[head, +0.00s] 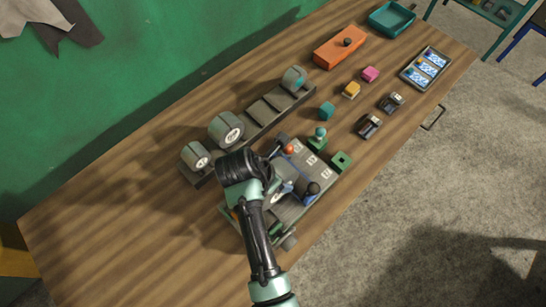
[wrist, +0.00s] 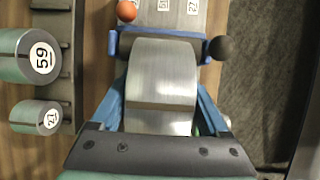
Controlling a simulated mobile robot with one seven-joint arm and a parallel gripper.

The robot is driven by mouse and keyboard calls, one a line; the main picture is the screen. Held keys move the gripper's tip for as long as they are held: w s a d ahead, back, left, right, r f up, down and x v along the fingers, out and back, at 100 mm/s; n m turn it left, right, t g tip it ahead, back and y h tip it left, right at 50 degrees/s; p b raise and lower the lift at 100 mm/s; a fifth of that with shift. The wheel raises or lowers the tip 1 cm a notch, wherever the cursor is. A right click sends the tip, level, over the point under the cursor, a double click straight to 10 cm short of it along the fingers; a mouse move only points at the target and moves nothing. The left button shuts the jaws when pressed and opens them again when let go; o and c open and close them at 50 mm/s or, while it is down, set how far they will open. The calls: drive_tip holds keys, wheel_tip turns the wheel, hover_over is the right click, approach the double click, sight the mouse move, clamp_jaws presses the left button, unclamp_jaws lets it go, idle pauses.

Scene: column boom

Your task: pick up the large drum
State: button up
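The large drum (head: 222,126) lies on its side in a dark rack on the table. In the wrist view the large drum (wrist: 16,55) is at the left edge, partly cut off, with a white "59" label on its end. My gripper (head: 279,190) is to the right of and below the drum in the head view, over the grey and blue machine, and not touching the drum. Its fingers are too small and dark there to tell their opening.
A smaller drum (head: 195,156) sits beside the large one, and another drum (head: 293,78) is at the rack's far end. The machine has a blue crossbar with an orange knob (wrist: 126,11) and a black knob (wrist: 221,47). The wooden table (head: 120,210) is clear at left.

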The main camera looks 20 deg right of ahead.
clamp_jaws()
drive_tip(key=shift+r, duration=0.1)
wheel_tip(320, 180, up, 10)
drive_tip(key=shift+b, duration=0.7)
